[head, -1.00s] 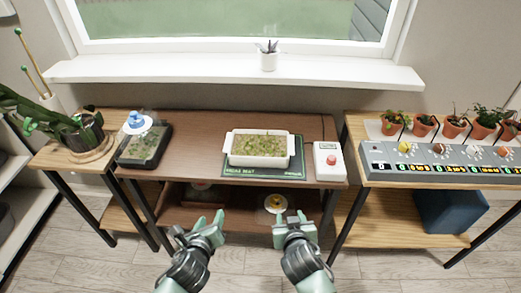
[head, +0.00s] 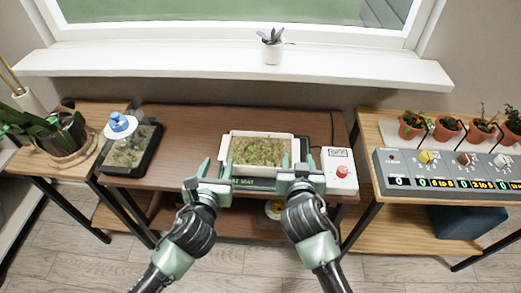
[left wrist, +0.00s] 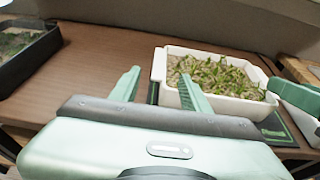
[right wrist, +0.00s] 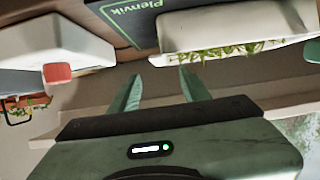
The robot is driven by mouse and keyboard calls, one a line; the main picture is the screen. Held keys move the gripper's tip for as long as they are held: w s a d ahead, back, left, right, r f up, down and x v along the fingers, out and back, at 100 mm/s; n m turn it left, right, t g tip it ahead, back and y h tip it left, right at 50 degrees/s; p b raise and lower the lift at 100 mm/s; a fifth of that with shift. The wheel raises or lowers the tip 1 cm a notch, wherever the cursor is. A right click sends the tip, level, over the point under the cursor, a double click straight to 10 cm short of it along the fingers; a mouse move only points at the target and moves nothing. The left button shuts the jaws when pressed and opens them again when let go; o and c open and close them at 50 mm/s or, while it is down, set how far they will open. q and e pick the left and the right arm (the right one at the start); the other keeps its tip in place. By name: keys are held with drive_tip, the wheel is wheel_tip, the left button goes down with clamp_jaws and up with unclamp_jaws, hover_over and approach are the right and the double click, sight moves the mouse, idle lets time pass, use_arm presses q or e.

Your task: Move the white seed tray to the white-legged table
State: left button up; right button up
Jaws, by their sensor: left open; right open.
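The white seed tray (head: 258,171), full of small green seedlings, sits on the dark heat mat on the brown table (head: 180,125). My left gripper (head: 214,172) is open and empty at the tray's front left corner. In the left wrist view the tray (left wrist: 235,106) is just beyond and right of the left fingers (left wrist: 158,88). My right gripper (head: 297,174) is open at the front right corner. The right wrist view shows the tray (right wrist: 215,32) beyond its fingers (right wrist: 160,80). I cannot tell whether any finger touches the tray. No white-legged table is recognisable.
A white control box (head: 339,170) with a red knob stands close right of the tray. A dark tray (head: 130,160) with a blue-topped bottle is at the table's left end. Potted seedlings and a dial panel (head: 440,170) fill the right table. Brown tabletop is free left of the tray.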

sight(224, 148)
use_arm(q)
drive_tip(key=shift+s+r, duration=0.1)
drive_tip(key=shift+s, duration=0.05)
use_arm(e)
drive_tip(key=shift+s+r, duration=0.1)
use_arm(q)
drive_tip(key=shift+x, duration=3.95)
use_arm(e)
drive_tip(key=shift+x, duration=3.95)
use_arm(q)
clamp_jaws()
use_arm(e)
clamp_jaws()
